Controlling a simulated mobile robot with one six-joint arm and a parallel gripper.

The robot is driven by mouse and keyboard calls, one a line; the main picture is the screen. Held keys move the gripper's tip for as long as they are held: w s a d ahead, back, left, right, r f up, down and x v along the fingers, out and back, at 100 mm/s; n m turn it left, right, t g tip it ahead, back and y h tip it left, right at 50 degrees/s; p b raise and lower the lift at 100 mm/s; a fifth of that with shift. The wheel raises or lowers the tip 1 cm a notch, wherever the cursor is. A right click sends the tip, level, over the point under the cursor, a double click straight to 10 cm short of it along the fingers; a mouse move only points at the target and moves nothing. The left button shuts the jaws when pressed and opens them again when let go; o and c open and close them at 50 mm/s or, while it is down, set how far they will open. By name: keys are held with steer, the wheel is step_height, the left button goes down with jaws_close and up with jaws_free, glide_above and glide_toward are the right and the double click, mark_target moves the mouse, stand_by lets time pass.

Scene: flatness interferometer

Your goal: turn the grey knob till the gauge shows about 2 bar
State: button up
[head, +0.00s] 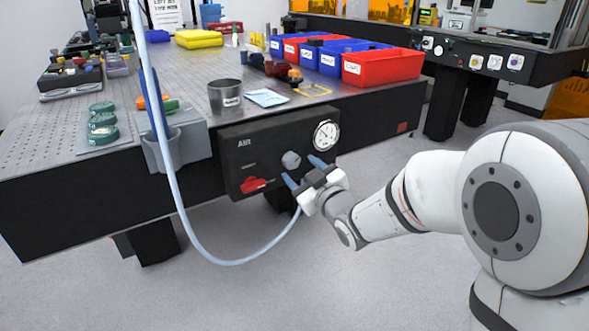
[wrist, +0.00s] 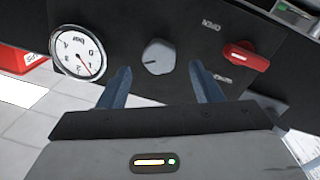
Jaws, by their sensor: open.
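The black AIR panel (head: 240,165) is on the front side of the optical table. Its grey knob (head: 291,160) sits mid-panel and also shows in the wrist view (wrist: 158,57), with a short dark mark. The round white gauge (head: 326,135) is at the panel's upper right and shows turned round in the wrist view (wrist: 77,57). Its needle is visible, but I cannot read an exact value. My gripper (head: 303,171) is open in front of the knob. In the wrist view its blue fingers (wrist: 160,70) stand on either side, short of the knob, apparently not touching it.
A red valve handle (head: 254,185) is low on the panel, beside the knob in the wrist view (wrist: 243,56). A light blue hose (head: 180,200) hangs in front of the table. A grey holder (head: 180,142) is left of the panel. The floor in front is clear.

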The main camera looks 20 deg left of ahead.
mark_target(294, 162)
steer(key=shift+x, duration=1.75)
steer(key=c, duration=1)
steer(key=shift+m+b, duration=0.4)
steer(key=shift+m, duration=0.1)
steer(key=o, duration=1)
